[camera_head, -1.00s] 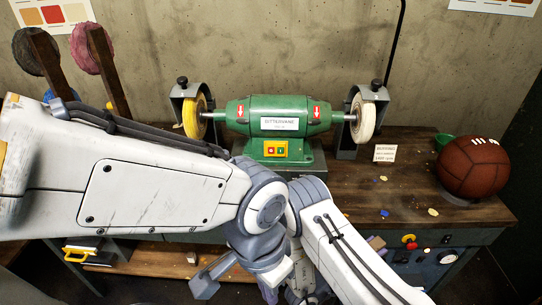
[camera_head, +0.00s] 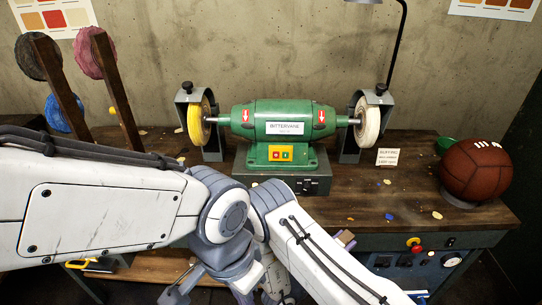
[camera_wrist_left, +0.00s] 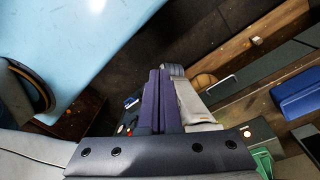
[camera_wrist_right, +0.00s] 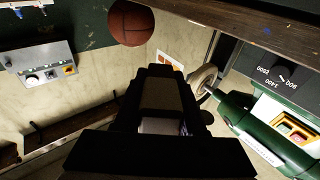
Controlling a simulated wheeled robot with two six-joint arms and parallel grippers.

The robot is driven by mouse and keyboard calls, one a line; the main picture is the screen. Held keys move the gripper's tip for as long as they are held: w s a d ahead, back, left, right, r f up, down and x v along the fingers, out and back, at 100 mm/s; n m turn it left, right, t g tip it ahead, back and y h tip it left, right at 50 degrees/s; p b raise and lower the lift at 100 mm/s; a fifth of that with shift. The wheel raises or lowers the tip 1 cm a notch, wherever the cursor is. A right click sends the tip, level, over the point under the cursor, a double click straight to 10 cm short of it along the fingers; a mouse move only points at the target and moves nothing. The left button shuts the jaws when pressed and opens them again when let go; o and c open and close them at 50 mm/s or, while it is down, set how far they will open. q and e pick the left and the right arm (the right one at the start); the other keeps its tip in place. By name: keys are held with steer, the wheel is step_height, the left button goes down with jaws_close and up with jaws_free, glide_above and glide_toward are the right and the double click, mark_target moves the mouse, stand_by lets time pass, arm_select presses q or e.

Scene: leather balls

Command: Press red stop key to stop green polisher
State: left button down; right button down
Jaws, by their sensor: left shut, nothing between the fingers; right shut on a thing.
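The green polisher (camera_head: 285,118) stands on the bench with a yellow wheel on its left and a white wheel on its right. Its yellow plate carries the red stop key (camera_head: 276,155) and a green key beside it. The right wrist view shows the red key (camera_wrist_right: 298,137) upside down at the right edge. My right gripper (camera_wrist_right: 160,70) is shut on a grey-brown block (camera_wrist_right: 164,95), apart from the key. My left gripper (camera_wrist_left: 163,73) is shut and empty, away from the polisher. In the head view, arm links hide the fingertips.
A brown leather ball (camera_head: 476,170) sits at the bench's right end. A white card (camera_head: 388,157) stands right of the polisher. Buffing discs on wooden posts (camera_head: 115,90) are at the left. A control panel (camera_head: 414,255) is on the bench front. My arm links cross before the polisher.

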arm_select(q)
steer(key=w+a+f+n+t+b, duration=0.2)
steer(key=w+a+f+b, duration=0.2)
steer(key=w+f+b, duration=0.4)
steer(key=w+a+f+n+t+b, duration=0.2)
steer(key=w+a+f+n+b, duration=0.15)
steer(key=w+f+b, duration=0.5)
steer(key=w+d+r+m+t+h, duration=0.1)
steer(key=w+d+t, duration=0.25)
steer(key=w, duration=0.35)
steer(key=w+d+r+m+t+h, duration=0.2)
steer(key=w+t, duration=0.2)
steer(key=w, duration=0.3)
steer(key=w+d+r+m+t+h+b, duration=0.1)
steer(key=w+d+r+m+t+h, duration=0.2)
steer(key=d+r+t+h, duration=0.3)
steer(key=shift+w+r+h+b, duration=0.2)
steer(key=shift+r+h+b, duration=0.2)
steer(key=shift+r+h, duration=1.05)
steer(key=shift+w+r+t+y, duration=0.15)
steer(key=shift+r+t+y, duration=0.1)
steer(key=shift+r+y, duration=0.2)
